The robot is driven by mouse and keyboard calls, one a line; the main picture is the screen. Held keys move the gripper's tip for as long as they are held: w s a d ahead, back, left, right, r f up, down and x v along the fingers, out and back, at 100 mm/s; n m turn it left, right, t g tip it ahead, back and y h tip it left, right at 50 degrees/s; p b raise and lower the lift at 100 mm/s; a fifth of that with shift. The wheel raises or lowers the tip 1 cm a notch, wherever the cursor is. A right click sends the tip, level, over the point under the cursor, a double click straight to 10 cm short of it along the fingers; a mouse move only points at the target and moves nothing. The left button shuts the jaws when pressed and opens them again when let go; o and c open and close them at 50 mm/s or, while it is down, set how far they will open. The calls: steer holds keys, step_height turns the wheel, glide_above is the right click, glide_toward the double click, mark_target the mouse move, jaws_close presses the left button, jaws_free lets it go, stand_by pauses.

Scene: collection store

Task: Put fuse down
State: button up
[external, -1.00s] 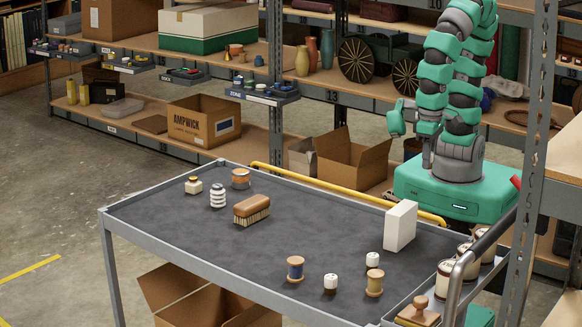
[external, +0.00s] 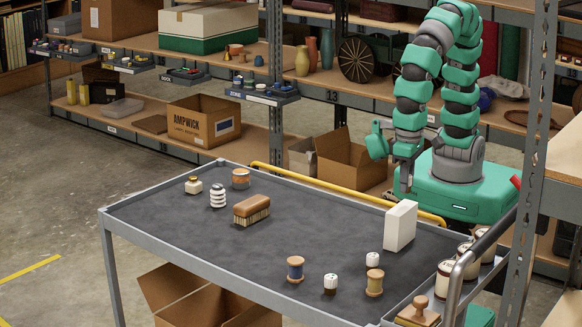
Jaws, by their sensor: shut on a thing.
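Two small white-topped, dark-based pieces stand on the cart's near right part: one in front (external: 331,284) and one farther back (external: 373,259). They look like fuses, but I cannot be sure.
A white box (external: 400,226) stands upright at the cart's right. Blue (external: 295,269) and yellow (external: 374,283) spools stand near the front. The middle is clear.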

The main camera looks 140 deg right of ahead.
mark_target(403, 208)
steer(key=shift+w+a, duration=0.1)
steer(key=shift+w, duration=0.5)
steer(key=shift+w+f, duration=0.1)
steer(key=shift+f, duration=1.75)
steer(key=shift+f, duration=0.1)
steer(key=o, duration=1)
step_height(403, 208, up, 12)
steer(key=shift+r, duration=0.15)
